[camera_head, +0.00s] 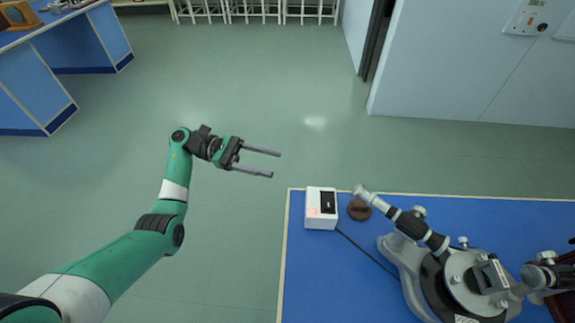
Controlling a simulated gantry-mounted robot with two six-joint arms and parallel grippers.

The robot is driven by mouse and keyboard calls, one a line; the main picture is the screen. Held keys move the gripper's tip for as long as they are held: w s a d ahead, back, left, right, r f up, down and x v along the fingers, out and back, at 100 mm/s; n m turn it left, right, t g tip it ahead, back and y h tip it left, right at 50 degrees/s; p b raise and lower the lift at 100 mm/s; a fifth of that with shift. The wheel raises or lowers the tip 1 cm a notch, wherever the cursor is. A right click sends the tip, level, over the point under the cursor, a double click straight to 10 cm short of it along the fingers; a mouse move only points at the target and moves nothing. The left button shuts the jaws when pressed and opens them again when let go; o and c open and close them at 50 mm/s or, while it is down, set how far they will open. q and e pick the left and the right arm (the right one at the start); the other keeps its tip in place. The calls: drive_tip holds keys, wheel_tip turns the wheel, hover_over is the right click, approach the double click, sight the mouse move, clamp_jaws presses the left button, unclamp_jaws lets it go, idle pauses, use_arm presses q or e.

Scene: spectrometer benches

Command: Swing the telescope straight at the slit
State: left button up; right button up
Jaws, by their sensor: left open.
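A grey and black spectrometer (412,268) stands on the blue bench at the lower right. One black and silver tube (411,223) points from it up and left, its silver end near a white box. A second tube (540,276) shows at its right side, near the picture's edge. I cannot tell surely which tube is the telescope, and the slit is too small to make out. My left gripper (275,164) is open and empty over the floor, left of the bench and apart from the spectrometer. My right gripper is not in view.
The white box (314,222) with a dark window and a red glow sits at the bench's (325,285) far left corner, with a cable running toward the spectrometer. A brown round object (359,210) lies beside it. Another blue bench (85,45) stands far left. The floor between is clear.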

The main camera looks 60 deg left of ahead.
use_arm(q)
drive_tip(key=v, duration=0.4)
